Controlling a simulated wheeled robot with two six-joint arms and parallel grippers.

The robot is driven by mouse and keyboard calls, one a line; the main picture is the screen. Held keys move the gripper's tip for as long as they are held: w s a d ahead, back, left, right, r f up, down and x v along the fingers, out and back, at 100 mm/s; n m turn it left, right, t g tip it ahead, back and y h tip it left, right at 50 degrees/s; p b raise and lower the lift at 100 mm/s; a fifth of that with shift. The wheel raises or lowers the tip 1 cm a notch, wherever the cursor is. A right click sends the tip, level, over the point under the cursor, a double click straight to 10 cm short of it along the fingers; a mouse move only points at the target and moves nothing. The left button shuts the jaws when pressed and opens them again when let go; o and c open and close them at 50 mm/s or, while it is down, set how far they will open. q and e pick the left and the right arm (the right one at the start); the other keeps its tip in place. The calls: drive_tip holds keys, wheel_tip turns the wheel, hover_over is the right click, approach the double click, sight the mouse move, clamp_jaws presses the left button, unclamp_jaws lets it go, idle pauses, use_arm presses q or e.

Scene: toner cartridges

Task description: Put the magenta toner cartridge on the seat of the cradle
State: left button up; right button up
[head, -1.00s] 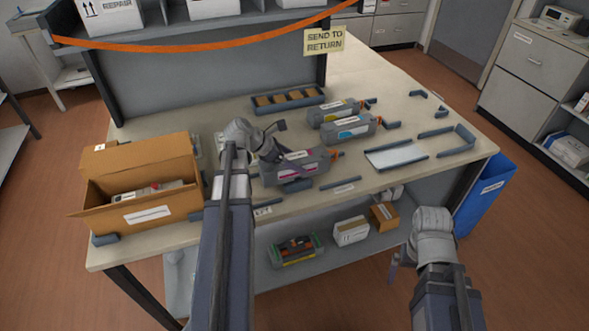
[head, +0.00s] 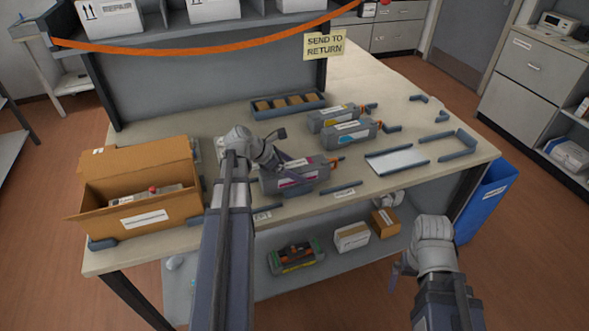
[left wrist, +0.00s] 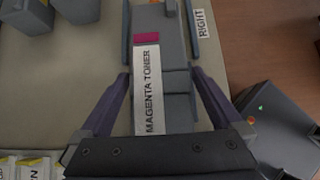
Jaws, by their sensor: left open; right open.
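The magenta toner cartridge (head: 284,184) is a grey block with a magenta patch. It lies on the table, left of the middle. My left gripper (head: 284,172) is open at its left part. In the left wrist view the open fingers (left wrist: 160,105) stand on both sides of the cartridge (left wrist: 178,58), with gaps at the sides; I see no grip. Its white label lies between them. A pale plate with dark rails (head: 397,161), which looks like the cradle's seat, lies bare at the right. My right gripper (head: 398,275) is open and empty, low in front of the table.
Cyan (head: 352,134) and yellow (head: 334,117) cartridges lie behind the magenta one. An open cardboard box (head: 140,215) stands at the left, and a divided tray (head: 288,105) at the back. Low dark rails (head: 341,187) edge the table's front. A blue bin (head: 487,200) stands at the right.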

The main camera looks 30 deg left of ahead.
use_arm(q)
drive_tip(key=p+v, duration=0.8)
drive_tip(key=v, duration=0.3)
drive_tip(key=shift+w+d+r, duration=0.1)
drive_tip(key=shift+d+r, duration=0.05)
drive_tip(key=shift+r, duration=0.05)
drive_tip(key=shift+s+a+r, duration=0.3)
drive_tip(key=shift+s, duration=0.05)
drive_tip(key=shift+c, duration=0.4)
